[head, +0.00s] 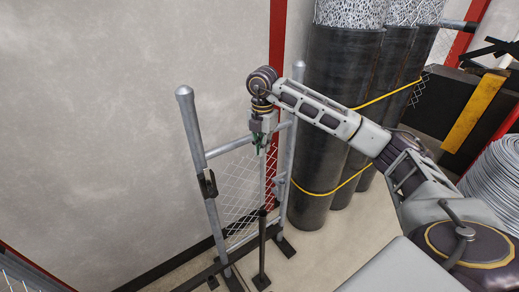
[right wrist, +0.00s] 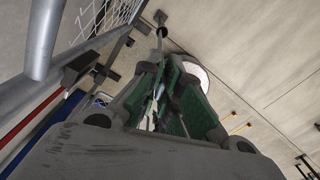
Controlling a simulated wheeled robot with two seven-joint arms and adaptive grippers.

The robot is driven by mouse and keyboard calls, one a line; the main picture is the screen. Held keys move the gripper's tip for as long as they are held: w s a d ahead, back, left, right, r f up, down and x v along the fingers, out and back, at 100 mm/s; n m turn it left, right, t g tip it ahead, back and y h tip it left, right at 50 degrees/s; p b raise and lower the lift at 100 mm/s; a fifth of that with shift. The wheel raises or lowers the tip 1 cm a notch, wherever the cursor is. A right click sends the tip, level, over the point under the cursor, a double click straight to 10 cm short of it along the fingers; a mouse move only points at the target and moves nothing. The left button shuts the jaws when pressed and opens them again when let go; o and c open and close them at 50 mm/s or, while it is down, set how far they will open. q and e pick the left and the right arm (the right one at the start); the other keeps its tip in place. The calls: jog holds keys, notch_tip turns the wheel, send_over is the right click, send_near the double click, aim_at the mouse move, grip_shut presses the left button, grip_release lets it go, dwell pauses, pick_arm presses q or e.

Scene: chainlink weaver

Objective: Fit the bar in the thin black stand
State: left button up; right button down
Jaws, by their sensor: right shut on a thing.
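My right gripper (head: 263,142) points down in front of the chain-link gate and is shut on a thin grey bar (head: 263,178). The bar hangs nearly upright below the fingers. The thin black stand (head: 262,246) rises from a small foot on the floor, directly below. The bar's lower end meets the stand's top in the head view; I cannot tell whether it is inside or only in line. My left gripper is out of view.
The grey gate frame (head: 203,180) with chain-link mesh (head: 237,190) stands close behind the bar. Tall dark mesh rolls (head: 330,110) tied with yellow straps stand to the right. A wire coil (head: 493,165) is at the far right. A concrete wall (head: 120,110) is behind.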

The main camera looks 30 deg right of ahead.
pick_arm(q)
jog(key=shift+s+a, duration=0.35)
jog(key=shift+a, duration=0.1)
pick_arm(e)
jog(key=n, duration=0.2)
jog(key=s+n, duration=0.1)
jog(key=n, duration=0.2)
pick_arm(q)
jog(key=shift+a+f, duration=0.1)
pick_arm(e)
jog(key=shift+f, duration=0.15)
dwell(0.3)
